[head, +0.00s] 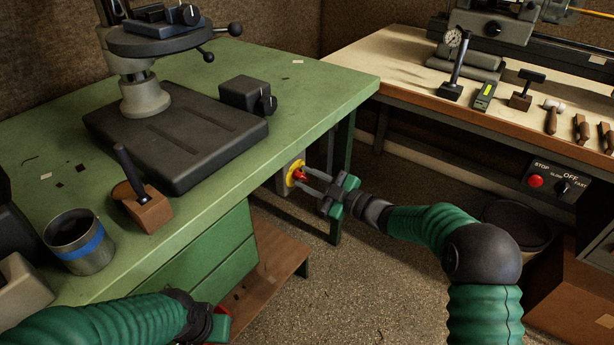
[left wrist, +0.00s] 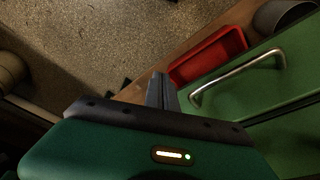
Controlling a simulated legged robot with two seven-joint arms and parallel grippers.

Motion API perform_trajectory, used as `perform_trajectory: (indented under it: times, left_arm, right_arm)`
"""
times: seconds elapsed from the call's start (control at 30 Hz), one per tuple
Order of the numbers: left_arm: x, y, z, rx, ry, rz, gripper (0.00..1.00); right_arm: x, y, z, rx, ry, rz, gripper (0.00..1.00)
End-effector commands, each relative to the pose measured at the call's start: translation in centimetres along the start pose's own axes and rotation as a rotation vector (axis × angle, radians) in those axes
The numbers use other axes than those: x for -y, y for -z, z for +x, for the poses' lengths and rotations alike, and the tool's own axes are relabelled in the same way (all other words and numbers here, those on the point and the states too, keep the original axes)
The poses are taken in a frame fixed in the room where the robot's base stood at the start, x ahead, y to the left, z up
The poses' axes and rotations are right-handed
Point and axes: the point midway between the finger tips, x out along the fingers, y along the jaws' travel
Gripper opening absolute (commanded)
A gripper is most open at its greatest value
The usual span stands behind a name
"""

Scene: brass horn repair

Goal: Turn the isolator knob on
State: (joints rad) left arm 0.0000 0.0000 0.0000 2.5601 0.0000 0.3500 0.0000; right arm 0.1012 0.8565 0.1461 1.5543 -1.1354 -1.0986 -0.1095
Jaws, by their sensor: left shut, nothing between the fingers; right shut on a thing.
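The isolator knob (head: 299,175) is red on a round yellow plate (head: 292,170), on a pale box at the side of the green bench. My right gripper (head: 306,179) reaches it from the right and is shut on the knob, its fingers partly hiding it. Which way the knob points is too small to tell. My left gripper (left wrist: 162,92) is shut and empty in the left wrist view, near the green drawers. In the head view only my left arm shows at the lower left; its fingers are hidden.
The green bench (head: 330,80) carries a drill press (head: 145,90), a tin with a blue band (head: 78,243) and a wooden block (head: 150,208). A red tray (left wrist: 208,55) lies beside a drawer handle (left wrist: 238,72). A lathe bench (head: 345,53) stands at the right. Floor between is clear.

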Motion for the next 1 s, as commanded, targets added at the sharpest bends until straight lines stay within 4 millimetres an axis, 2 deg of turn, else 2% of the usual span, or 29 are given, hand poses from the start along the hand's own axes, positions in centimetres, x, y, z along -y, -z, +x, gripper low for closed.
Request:
perform_trajectory:
  times: [0.03, 0.5, 1.0]
  left_arm:
    - [0.0, 0.2, -1.0, 0.000, 0.000, 0.000, 0.00]
    - [0.0, 1.7, -7.2, 0.000, 0.000, 0.000, 0.00]
    - [0.0, 2.7, -11.6, 0.000, 0.000, 0.000, 0.00]
  right_arm:
    - [0.1, 0.0, -0.2, 0.007, 0.008, 0.029, 0.00]
    - [0.2, 0.0, -0.2, 0.012, 0.008, 0.430, 0.00]
    - [0.5, -0.2, -0.3, 0.016, 0.006, 0.905, 0.00]
